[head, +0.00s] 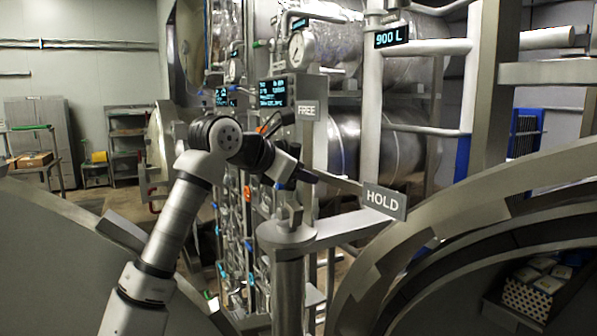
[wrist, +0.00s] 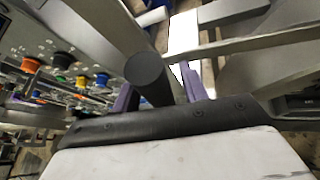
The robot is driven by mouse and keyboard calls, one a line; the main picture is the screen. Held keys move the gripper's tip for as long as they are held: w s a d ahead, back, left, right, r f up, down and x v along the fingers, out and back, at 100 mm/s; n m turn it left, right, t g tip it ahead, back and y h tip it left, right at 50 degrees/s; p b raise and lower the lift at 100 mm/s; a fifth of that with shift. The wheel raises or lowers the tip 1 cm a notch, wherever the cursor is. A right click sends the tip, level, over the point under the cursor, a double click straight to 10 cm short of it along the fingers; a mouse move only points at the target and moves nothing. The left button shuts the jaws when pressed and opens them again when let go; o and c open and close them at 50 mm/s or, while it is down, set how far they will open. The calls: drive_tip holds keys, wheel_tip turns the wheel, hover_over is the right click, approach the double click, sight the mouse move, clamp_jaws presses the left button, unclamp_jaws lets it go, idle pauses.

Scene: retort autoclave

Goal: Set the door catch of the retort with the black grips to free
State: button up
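The FREE plate (head: 307,110) stands upper middle in the head view. The HOLD plate (head: 385,198) is lower right of it, at the end of a thin bar. My gripper (head: 300,174) is beside this bar, above a grey post (head: 287,262). In the wrist view a black round grip (wrist: 148,72) sits between the two purple fingers of my gripper (wrist: 160,90), its end towards the camera. I cannot tell whether the fingers press on it. My arm hides the grip in the head view.
Large round door rims (head: 400,240) fill the lower right. A dark screen panel (head: 272,92) and a gauge (head: 297,46) are behind my arm. Pipes and coloured fittings crowd the middle. A crate (head: 528,298) shows inside the right retort. Shelving (head: 126,150) stands far left.

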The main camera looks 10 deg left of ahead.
drive_tip(key=shift+a, duration=0.1)
drive_tip(key=shift+s+a+r+b, duration=0.1)
drive_tip(key=shift+s+a+b, duration=0.15)
drive_tip(key=shift+s+b, duration=0.1)
drive_tip(key=b+v, duration=0.3)
drive_tip(key=v, duration=0.9)
drive_tip(key=shift+s+r+b, duration=0.3)
drive_tip(key=shift+s, duration=0.05)
